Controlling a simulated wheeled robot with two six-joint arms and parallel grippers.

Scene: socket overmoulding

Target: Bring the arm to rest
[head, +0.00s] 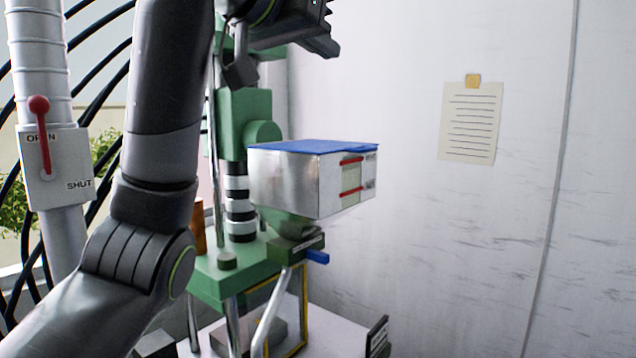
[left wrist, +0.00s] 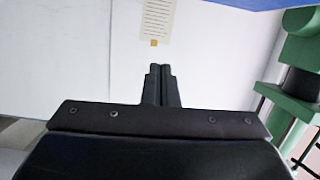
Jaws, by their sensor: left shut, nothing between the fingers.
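My left arm rises through the left part of the head view, and my left gripper (head: 322,38) is at the top, above the metal box with the blue lid. In the left wrist view my left gripper (left wrist: 161,70) has its two fingers together with nothing between them. It points toward the white wall and touches nothing that I can see. My right gripper is in neither view.
A green machine (head: 248,120) stands behind my arm, with a metal hopper box (head: 285,180) under a blue lid (head: 315,146). A grey pipe with a red-handled lever (head: 42,135) stands at left. A paper note (head: 470,122) hangs on the white wall (head: 520,220).

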